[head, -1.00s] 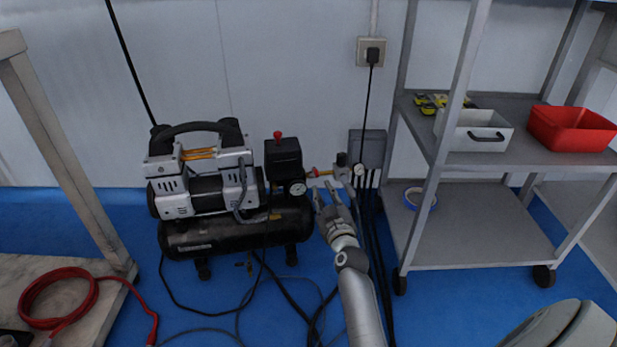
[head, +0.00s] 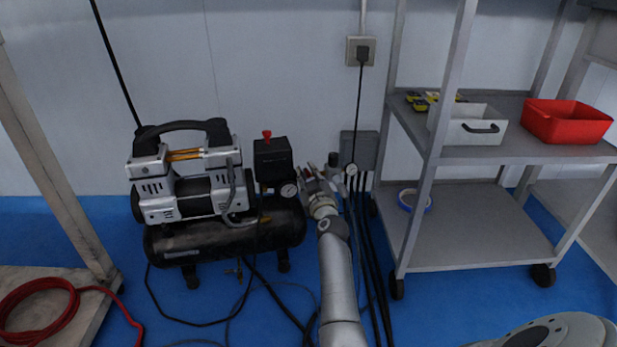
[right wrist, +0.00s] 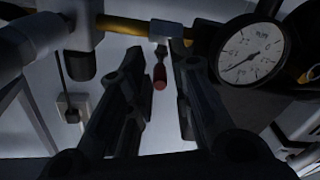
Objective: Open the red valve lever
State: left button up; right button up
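The red valve lever (right wrist: 160,76) shows in the right wrist view, its rounded red end pointing toward the camera, below a metal fitting on a brass-coloured pipe. My right gripper (right wrist: 163,88) is open, with one dark finger on each side of the lever. I see gaps between lever and fingers, but cannot judge the depth. In the head view my right gripper (head: 318,178) is at the fittings right of the air compressor (head: 220,236) and hides most of the valve. My left gripper is not in view.
A pressure gauge (right wrist: 251,55) is close to the right finger. Black hoses (head: 369,250) hang behind my right arm. A grey shelf cart (head: 470,228) holding a red bin (head: 566,122) stands to the right. A red hose (head: 60,310) lies at lower left.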

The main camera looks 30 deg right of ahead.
grip_shut()
jog(key=shift+d+n+y+b, duration=0.25)
jog(key=shift+n+y+b, duration=0.05)
jog(key=shift+b, duration=0.15)
jog(key=n+y+b, duration=0.1)
jog(key=y+b, duration=0.1)
jog(key=n+t+y+b, duration=0.1)
jog(key=y+b, duration=0.1)
jog(key=shift+s+d+r, duration=0.1)
jog(key=shift+d, duration=0.25)
grip_release()
jog(key=shift+s+a, duration=0.1)
